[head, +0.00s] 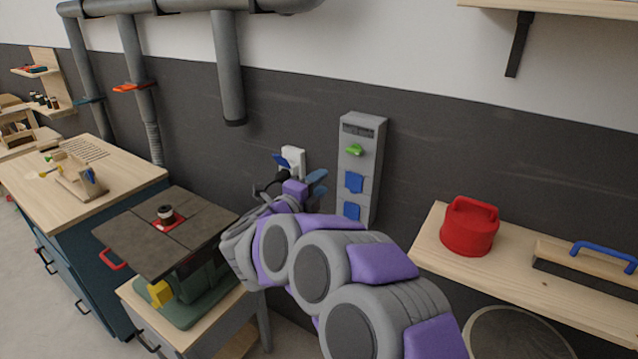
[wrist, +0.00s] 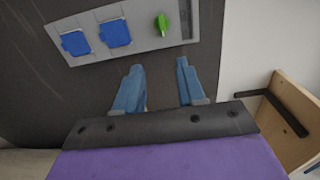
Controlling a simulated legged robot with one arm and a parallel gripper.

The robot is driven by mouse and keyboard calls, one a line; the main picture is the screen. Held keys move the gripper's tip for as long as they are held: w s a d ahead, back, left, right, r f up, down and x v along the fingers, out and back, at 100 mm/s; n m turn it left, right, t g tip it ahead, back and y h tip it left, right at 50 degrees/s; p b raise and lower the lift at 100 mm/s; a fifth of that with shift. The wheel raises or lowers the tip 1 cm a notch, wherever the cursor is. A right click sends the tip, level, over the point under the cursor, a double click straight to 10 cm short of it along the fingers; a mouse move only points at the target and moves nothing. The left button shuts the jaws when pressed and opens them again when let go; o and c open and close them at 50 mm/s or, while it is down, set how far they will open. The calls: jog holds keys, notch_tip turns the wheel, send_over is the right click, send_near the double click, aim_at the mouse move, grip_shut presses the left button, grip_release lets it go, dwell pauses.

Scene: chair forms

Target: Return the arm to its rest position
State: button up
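My arm, grey and purple, reaches forward across the middle of the head view toward the wall. My gripper (head: 318,184) is at its far end, partly hidden behind my own arm links. In the wrist view, the two blue fingers of my gripper (wrist: 160,85) stand apart with nothing between them. The fingers point toward a grey wall panel (head: 345,205) with a green knob (head: 355,150) and two blue socket covers. The panel also shows in the wrist view (wrist: 85,59), beyond the fingertips; they look apart from it.
A dark router table (head: 135,232) stands left of my arm. A wooden shelf (head: 510,282) at the right bears a red container (head: 468,227) and a blue-handled tool (head: 600,256). A small white wall box (head: 292,160) is behind my gripper. Another shelf (head: 560,8) hangs at upper right.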

jog(key=a+r+n+t+y, duration=0.2)
jog(key=a+r+n+y, duration=0.4)
jog(key=n+y, duration=0.45)
jog(key=s+a+f+n+g+y, duration=0.2)
jog(key=s+n+y, duration=0.15)
jog(key=s, duration=0.25)
jog(key=s+a+f+n+g+y, duration=0.2)
jog(key=s+n+g, duration=0.1)
jog(key=s+n, duration=0.15)
jog(key=s+d+f+n+g+h, duration=0.1)
jog(key=s+d+f+g, duration=0.3)
jog(key=s, duration=0.9)
jog(key=s+d+f+n+g+h, duration=0.2)
jog(key=s+d+f+g, duration=0.3)
jog(key=s+d, duration=0.4)
jog(key=s+d+f+n+g+h, duration=0.2)
jog(key=s+d+f+n+g, duration=0.2)
jog(key=s, duration=1.4)
jog(key=d, duration=0.3)
jog(key=shift+d+f, duration=0.15)
jog(key=shift+f, duration=0.25)
